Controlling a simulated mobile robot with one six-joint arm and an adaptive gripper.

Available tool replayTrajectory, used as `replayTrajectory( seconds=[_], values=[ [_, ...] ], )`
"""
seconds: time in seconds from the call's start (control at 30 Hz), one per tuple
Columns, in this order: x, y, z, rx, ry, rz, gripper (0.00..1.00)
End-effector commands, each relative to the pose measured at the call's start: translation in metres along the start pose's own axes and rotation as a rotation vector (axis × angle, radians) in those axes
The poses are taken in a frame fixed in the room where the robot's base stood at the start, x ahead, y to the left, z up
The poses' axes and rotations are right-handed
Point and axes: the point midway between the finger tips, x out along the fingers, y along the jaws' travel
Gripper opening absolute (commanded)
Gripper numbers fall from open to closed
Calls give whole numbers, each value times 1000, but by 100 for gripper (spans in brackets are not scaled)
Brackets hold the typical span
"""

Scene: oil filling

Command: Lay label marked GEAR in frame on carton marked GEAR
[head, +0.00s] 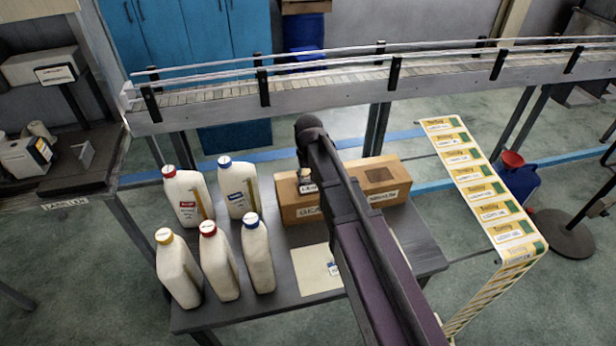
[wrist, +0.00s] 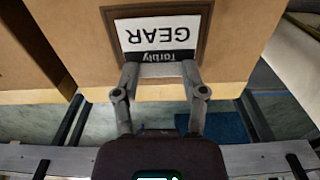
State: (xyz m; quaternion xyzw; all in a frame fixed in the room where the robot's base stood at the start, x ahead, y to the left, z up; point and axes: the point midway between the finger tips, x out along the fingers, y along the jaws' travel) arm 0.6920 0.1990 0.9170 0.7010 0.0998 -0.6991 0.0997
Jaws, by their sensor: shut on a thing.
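My gripper (wrist: 160,80) is shut on the black-banded edge of the white label marked GEAR (wrist: 162,35). The label reads upside down in the wrist view and lies over the dark square frame (wrist: 205,50) on a brown carton (wrist: 240,70). The frame's border shows around its sides; I cannot tell whether the label touches the carton. In the head view the carton marked GEAR (head: 299,214) stands on the table, with my gripper (head: 304,176) above it. My arm hides part of the carton there.
A second carton (head: 383,180) with an empty dark frame stands beside it on the right. Several bottles (head: 218,262) stand at left on the table. A pale sheet (head: 312,270) lies in front. A conveyor (head: 330,87) runs behind; a label strip (head: 478,185) stands at right.

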Motion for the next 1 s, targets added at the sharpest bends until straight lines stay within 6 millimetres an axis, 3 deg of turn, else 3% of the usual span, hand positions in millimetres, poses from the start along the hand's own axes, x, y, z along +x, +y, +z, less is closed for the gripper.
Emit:
replayTrajectory(
  seconds=[0.8,0.83,0.93,0.97,1.0],
  values=[
    [1,0,0,0,0,0,43],
    [1,0,0,0,0,0,58],
    [1,0,0,0,0,0,88],
    [1,0,0,0,0,0,95],
    [1,0,0,0,0,0,95]
  ],
)
